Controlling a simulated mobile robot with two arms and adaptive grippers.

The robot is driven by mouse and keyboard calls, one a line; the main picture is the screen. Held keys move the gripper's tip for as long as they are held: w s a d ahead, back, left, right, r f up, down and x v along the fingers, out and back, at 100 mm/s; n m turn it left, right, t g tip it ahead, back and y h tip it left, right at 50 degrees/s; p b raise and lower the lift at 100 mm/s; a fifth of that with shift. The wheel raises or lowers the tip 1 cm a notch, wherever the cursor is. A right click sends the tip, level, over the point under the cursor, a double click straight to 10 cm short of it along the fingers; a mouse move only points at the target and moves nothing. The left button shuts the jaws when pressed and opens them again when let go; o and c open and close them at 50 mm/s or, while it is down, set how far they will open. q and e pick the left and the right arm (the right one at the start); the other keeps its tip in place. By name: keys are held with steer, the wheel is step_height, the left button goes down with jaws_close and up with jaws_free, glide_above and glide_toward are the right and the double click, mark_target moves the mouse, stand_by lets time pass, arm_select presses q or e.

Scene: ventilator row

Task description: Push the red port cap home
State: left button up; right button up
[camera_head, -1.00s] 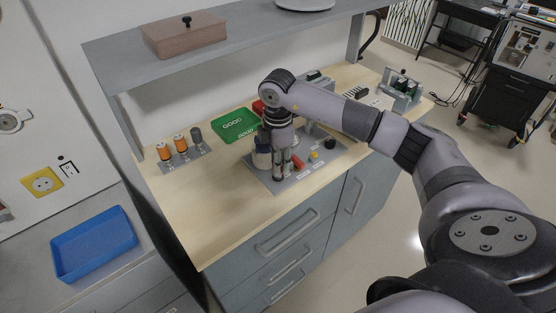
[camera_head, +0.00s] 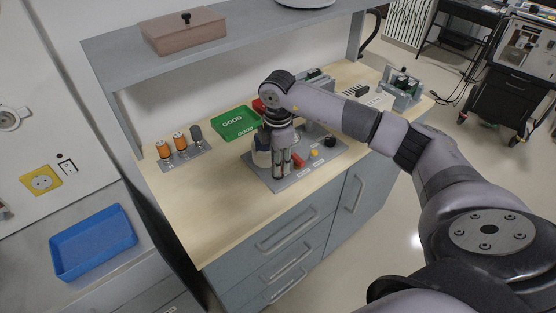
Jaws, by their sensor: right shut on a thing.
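My right gripper (camera_head: 281,174) points down over the left front part of a grey plate (camera_head: 318,171) on the wooden bench. Its fingers are close together on something small that they hide; I cannot make out what it is. A small red piece (camera_head: 298,160), perhaps the red port cap, shows just right of the fingers. I cannot tell whether they touch it or how far it is seated. A yellow piece (camera_head: 314,153) and a black knob (camera_head: 331,142) are farther right on the plate. My left gripper is not in view.
A green GOOD tray (camera_head: 235,123) and a rack with orange cylinders (camera_head: 180,142) are farther left. A shelf (camera_head: 240,52) overhangs the back. The bench's left front is clear. A blue tray (camera_head: 93,242) lies lower left.

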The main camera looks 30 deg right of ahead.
steer(key=shift+f+b, duration=0.45)
steer(key=shift+f, duration=0.2)
stand_by(0.8)
steer(key=o, duration=0.8)
steer(key=shift+o, duration=0.2)
steer(key=shift+r, duration=0.1)
steer(key=shift+r+p, duration=2.7)
steer(key=shift+r, duration=0.8)
steer(key=shift+a+f, duration=0.1)
